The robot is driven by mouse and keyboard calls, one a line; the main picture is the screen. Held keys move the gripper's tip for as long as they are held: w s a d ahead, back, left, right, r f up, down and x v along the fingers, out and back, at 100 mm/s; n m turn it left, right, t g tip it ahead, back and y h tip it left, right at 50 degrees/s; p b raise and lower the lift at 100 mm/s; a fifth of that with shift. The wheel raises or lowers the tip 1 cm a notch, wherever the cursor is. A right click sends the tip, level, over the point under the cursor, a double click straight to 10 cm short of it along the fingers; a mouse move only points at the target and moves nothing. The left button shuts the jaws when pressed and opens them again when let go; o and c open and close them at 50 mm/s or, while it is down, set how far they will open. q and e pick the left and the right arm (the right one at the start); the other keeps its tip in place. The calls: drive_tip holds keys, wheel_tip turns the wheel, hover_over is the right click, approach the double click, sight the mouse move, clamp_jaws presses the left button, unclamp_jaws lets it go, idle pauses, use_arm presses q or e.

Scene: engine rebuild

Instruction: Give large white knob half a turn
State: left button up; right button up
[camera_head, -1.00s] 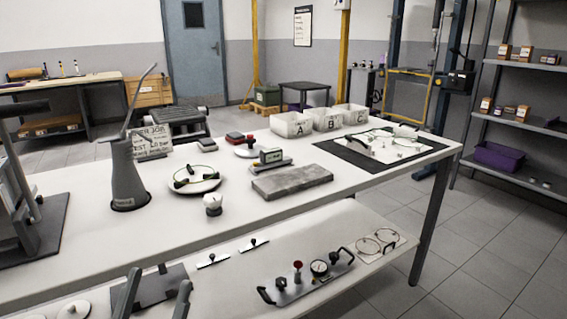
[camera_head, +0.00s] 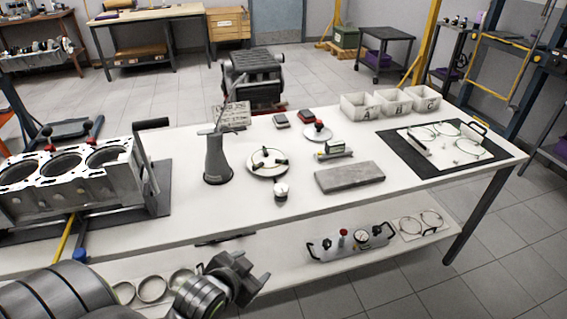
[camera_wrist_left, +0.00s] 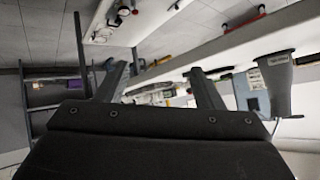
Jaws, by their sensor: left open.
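A small white knob-like piece (camera_head: 281,191) with a dark band stands upright on the white bench top, in front of a round white plate (camera_head: 262,172) with a dark handle. I cannot tell for certain that it is the large white knob. My left gripper (camera_head: 246,276) is in front of the bench's front edge, low in the head view, apart from the knob-like piece and touching nothing I can see. In the left wrist view its two fingers (camera_wrist_left: 160,84) are spread with nothing held between them. My right gripper is not in view.
A grey oil can (camera_head: 217,163) stands left of the plate, and a grey slab (camera_head: 349,178) lies to the right. An engine block (camera_head: 70,180) is at the left. The lower shelf holds a gauge panel (camera_head: 345,246) and rings (camera_head: 152,289). White bins (camera_head: 393,101) stand behind.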

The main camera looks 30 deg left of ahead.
use_arm(q)
drive_tip(key=s+r+m+g+p, duration=0.1)
drive_tip(key=r+m+g+p, duration=0.1)
drive_tip(key=g+p, duration=0.15)
wheel_tip(320, 180, up, 17)
drive_tip(key=m+g+h+p, duration=0.2)
drive_tip(key=m+g+p, duration=0.4)
drive_tip(key=m, duration=1.9)
hover_over(281, 187)
drive_tip(key=b, duration=0.1)
drive_tip(key=shift+g, duration=0.25)
wheel_tip(281, 187, down, 17)
drive_tip(key=b, duration=0.3)
drive_tip(key=shift+f, duration=0.15)
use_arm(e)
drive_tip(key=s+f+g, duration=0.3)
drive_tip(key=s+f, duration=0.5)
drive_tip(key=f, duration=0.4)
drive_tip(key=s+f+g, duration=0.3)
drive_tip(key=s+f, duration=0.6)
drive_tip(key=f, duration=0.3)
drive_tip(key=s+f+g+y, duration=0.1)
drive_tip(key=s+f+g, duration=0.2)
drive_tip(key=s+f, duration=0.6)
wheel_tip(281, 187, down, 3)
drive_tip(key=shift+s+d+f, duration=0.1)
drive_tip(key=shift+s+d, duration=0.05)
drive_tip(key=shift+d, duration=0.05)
